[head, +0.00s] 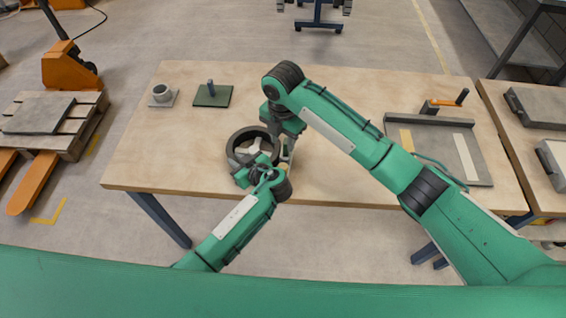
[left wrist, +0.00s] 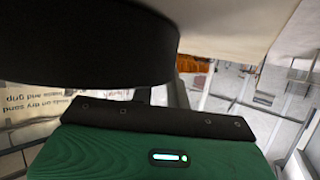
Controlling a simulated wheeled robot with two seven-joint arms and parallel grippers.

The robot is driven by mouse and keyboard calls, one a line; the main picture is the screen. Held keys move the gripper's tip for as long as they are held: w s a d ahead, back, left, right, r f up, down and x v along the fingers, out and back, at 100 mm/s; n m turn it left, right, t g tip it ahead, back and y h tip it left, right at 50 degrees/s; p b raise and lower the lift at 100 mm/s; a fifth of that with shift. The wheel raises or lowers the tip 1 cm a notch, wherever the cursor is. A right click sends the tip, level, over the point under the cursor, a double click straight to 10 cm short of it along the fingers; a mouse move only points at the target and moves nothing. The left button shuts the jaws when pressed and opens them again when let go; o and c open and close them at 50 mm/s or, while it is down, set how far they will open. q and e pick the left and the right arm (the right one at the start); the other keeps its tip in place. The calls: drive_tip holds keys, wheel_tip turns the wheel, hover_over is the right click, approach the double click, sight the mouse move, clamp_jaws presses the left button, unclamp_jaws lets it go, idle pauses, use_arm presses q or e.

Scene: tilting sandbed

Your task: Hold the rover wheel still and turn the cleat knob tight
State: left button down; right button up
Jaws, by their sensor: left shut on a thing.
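The rover wheel (head: 231,146), a thick dark ring with a pale spoked hub (head: 254,147), is near the table's front edge, left of centre. In the left wrist view its dark rim (left wrist: 90,45) fills the upper left. My left gripper (head: 254,166) is at the wheel's near side, shut on the wheel; its fingertips are mostly hidden. My right gripper (head: 287,150) points down close to the wheel's right side; its fingers are too small and covered to tell whether they are open or hold anything. I cannot make out the cleat knob.
On the wooden table (head: 340,185), a grey ring on a small plate (head: 162,95) and a green plate with a blue peg (head: 213,96) stand at the back left. My right arm spans the table's middle.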

sight(283, 166)
wheel_tip(283, 166, down, 12)
drive_tip(key=shift+r, duration=0.1)
idle(0.4)
drive_tip(key=c, duration=0.7)
